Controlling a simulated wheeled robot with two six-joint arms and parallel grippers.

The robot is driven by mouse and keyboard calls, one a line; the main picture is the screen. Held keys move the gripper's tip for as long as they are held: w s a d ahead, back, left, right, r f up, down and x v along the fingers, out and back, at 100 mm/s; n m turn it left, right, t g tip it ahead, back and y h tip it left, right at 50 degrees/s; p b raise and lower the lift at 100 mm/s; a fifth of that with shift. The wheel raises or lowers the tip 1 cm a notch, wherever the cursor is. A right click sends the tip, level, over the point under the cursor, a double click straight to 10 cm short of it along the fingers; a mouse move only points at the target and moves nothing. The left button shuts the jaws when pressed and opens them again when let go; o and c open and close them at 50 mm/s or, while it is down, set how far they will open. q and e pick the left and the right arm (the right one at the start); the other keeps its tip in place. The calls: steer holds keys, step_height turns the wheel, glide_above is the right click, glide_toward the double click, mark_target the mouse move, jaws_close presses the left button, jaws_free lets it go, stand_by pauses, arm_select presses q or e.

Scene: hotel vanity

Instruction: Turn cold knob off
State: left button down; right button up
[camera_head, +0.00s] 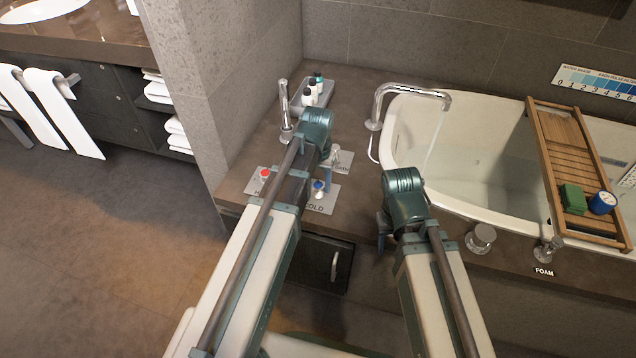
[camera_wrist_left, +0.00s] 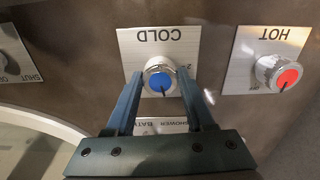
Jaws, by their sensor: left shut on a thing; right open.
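The cold knob (camera_wrist_left: 161,80) has a blue cap and a chrome ring, on a plate marked COLD (camera_wrist_left: 130,45). Its black pointer line points towards the lower part of the left wrist view. My left gripper (camera_wrist_left: 160,76) is shut on it, with one finger on each side. In the head view the cold knob (camera_head: 318,185) shows beside my left gripper (camera_head: 325,178), which partly covers the counter there. My right gripper (camera_head: 383,226) is open and empty, in front of the counter edge; its fingers are partly hidden by the arm.
The red hot knob (camera_wrist_left: 287,76) is beside the cold plate. Another knob (camera_wrist_left: 8,58) on a SHUT plate is at the left wrist view's left edge. Water runs from the tub faucet (camera_head: 410,92) into the bathtub (camera_head: 400,140). A wooden tray (camera_head: 570,140) spans the tub.

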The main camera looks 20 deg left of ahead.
mark_target(318, 185)
arm_select(q)
steer(key=shift+m, duration=1.5)
steer(key=shift+c, duration=1.3)
jaws_free()
steer(key=shift+r, duration=0.1)
step_height(318, 185, up, 14)
steer(key=p, duration=1.3)
steer(key=shift+p, duration=0.4)
steer(key=shift+f, duration=0.2)
